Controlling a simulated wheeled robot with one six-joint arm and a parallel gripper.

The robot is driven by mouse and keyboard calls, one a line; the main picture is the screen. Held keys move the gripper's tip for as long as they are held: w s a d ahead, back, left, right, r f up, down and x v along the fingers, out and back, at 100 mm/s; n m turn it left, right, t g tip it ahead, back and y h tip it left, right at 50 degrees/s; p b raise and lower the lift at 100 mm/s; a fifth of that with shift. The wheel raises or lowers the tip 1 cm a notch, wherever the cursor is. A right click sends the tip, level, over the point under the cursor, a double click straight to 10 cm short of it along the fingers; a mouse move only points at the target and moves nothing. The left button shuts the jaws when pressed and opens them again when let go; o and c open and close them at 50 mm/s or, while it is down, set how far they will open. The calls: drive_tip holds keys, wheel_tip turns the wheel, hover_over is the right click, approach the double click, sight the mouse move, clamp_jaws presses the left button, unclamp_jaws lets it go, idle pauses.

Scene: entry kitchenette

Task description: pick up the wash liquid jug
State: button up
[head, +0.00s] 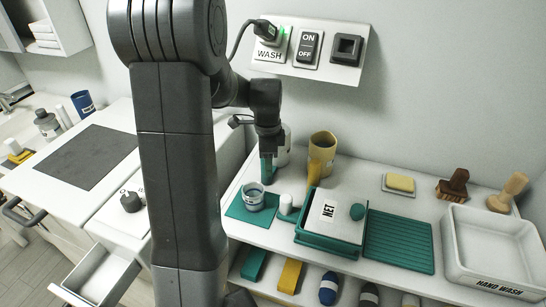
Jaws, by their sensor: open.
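A mustard-yellow jug (323,147) with an open top and a handle stands upright at the back of the white counter, near the wall. A pale, rounded container (284,146) stands just left of it, partly hidden behind my gripper (269,162). No readable label tells which is the wash liquid jug. My gripper points down in front of the pale container, left of the yellow jug and apart from it. It is open; its fingers are small here and partly merge with a teal shape.
A small cup (253,196) on a teal mat, a teal tray with a white lidded box (333,217) and a ribbed teal mat (399,244) lie in front. A soap dish (398,184), brushes (455,184) and a hand wash basin (493,248) stand right.

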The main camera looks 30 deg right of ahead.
drive_tip(key=shift+f, duration=0.2)
clamp_jaws()
drive_tip(key=shift+r, duration=0.1)
drive_tip(key=shift+r, duration=0.6)
drive_tip(key=s+a, duration=0.1)
drive_tip(key=s+a+r, duration=0.1)
drive_tip(key=a, duration=0.1)
drive_tip(key=shift+s+a+b, duration=0.1)
drive_tip(key=shift+s+b, duration=0.15)
drive_tip(key=shift+b, duration=0.15)
wheel_tip(320, 180, up, 13)
drive_tip(key=shift+p, duration=0.4)
drive_tip(key=shift+f, duration=0.15)
